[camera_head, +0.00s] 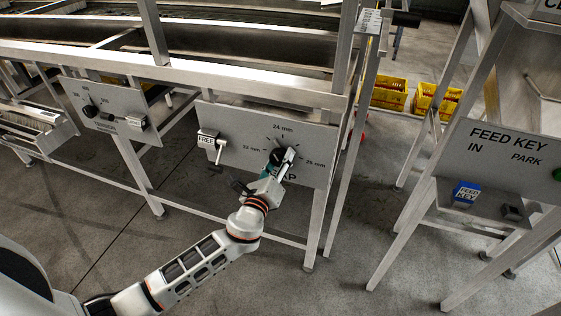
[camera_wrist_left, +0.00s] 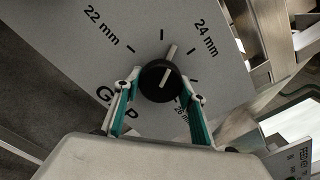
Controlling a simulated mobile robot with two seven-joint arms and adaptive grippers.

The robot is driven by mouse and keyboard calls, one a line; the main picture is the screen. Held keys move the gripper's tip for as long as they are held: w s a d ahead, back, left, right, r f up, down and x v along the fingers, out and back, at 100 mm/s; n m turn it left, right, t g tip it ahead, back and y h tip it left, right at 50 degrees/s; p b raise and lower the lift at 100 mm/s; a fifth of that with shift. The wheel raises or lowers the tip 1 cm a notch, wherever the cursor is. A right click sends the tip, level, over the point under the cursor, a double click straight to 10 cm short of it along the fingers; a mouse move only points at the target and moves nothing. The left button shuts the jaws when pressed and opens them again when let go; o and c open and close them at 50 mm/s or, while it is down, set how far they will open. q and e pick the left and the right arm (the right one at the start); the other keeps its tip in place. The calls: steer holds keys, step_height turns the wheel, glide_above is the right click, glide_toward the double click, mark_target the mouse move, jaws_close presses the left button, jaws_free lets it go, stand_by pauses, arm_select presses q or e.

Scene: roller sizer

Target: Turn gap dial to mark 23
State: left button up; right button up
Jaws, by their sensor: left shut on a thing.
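The black gap dial (camera_wrist_left: 153,88) sits on the grey gap panel (camera_head: 235,125), with 22, 24 and 26 mm labels around it. In the left wrist view its light pointer leans up and slightly right. It appears to lie between the unlabelled tick midway from 22 to 24 and the 24 mm side. My left gripper (camera_wrist_left: 160,82) has a finger on each side of the dial and is shut on it. In the head view the dial (camera_head: 277,155) is partly hidden by my left gripper (camera_head: 279,163). My right gripper is not in view.
A lever with a FREE tag (camera_head: 208,139) is left of the dial on the same panel. A second dial panel (camera_head: 108,112) is further left. Frame legs stand close on the right. The feed key panel (camera_head: 510,150) and yellow crates (camera_head: 389,93) are farther right.

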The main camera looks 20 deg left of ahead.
arm_select(q)
steer(key=shift+f+n, duration=0.1)
steer(key=shift+n, duration=0.7)
steer(key=shift+n+b, duration=0.5)
steer(key=shift+n, duration=0.7)
steer(key=shift+r, duration=0.2)
steer(key=o, duration=1.1)
steer(key=shift+o, duration=0.2)
